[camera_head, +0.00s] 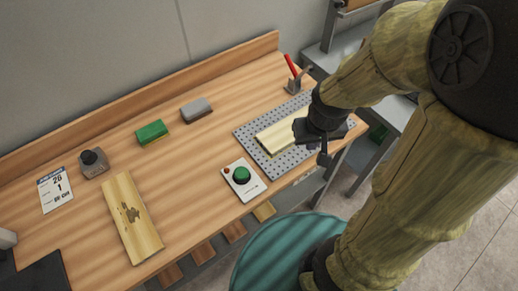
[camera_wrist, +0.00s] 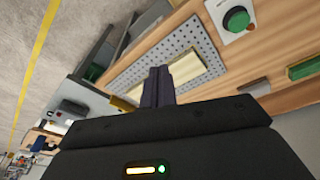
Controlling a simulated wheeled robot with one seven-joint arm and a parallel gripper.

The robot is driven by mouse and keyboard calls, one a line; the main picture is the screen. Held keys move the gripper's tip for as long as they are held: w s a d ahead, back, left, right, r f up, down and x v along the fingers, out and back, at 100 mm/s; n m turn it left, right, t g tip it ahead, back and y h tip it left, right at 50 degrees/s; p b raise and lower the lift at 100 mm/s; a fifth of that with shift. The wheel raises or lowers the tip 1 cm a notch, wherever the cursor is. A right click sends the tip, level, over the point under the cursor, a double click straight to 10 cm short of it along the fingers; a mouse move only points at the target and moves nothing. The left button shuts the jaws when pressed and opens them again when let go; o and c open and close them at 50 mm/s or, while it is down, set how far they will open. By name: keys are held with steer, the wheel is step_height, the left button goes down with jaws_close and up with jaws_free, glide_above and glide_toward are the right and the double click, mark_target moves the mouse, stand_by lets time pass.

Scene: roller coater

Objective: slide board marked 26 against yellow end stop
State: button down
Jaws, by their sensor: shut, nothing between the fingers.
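A pale board (camera_head: 283,132) lies on the grey perforated plate (camera_head: 250,133) at the right of the bench. No number is readable on it. My gripper (camera_head: 323,157) is shut and empty at the board's right end, covering that end in the head view. In the wrist view the shut fingers (camera_wrist: 158,84) are over the plate close to the board (camera_wrist: 188,68); I cannot tell whether they touch it. A yellow piece (camera_wrist: 122,104), possibly the end stop, shows at the plate's edge in the wrist view; my gripper partly hides it.
A green button box (camera_head: 243,179) sits in front of the plate. A green block (camera_head: 152,132), grey block (camera_head: 197,110) and red-handled tool (camera_head: 292,67) stand behind.

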mark_target(266, 150)
steer(key=w+a+f+n+t+h, duration=0.1)
steer(key=a+f+n+h, duration=0.1)
steer(key=a+f+n, duration=0.2)
steer(key=w+a+f+n+t+h+b, duration=0.1)
steer(key=w+a+f+n+h, duration=0.1)
steer(key=a+n, duration=0.8)
steer(key=w+a+f+n+h, duration=0.1)
steer(key=a+f+n+h, duration=0.2)
steer(key=a+f+n, duration=0.2)
steer(key=a+n, duration=0.3)
steer(key=n, duration=0.1)
steer(key=shift+w+f+t, duration=0.2)
steer(key=shift+f+t, duration=0.15)
steer(key=shift+t, duration=0.05)
steer(key=shift+a+f, duration=0.1)
steer(key=shift+d+f, duration=0.25)
steer(key=shift+d, duration=0.05)
steer(key=p+x, duration=0.1)
steer(key=x, duration=0.8)
steer(key=shift+d+r+p, duration=0.15)
steer(key=shift+r+p, duration=0.1)
steer(key=shift+p, duration=0.05)
steer(key=w+d, duration=0.1)
steer(key=w+d+p, duration=0.1)
steer(key=shift+d, duration=0.4)
steer(key=shift+w+d+f+p, duration=0.2)
steer(key=shift+w+d+p, duration=0.05)
steer(key=shift+d+p, duration=0.05)
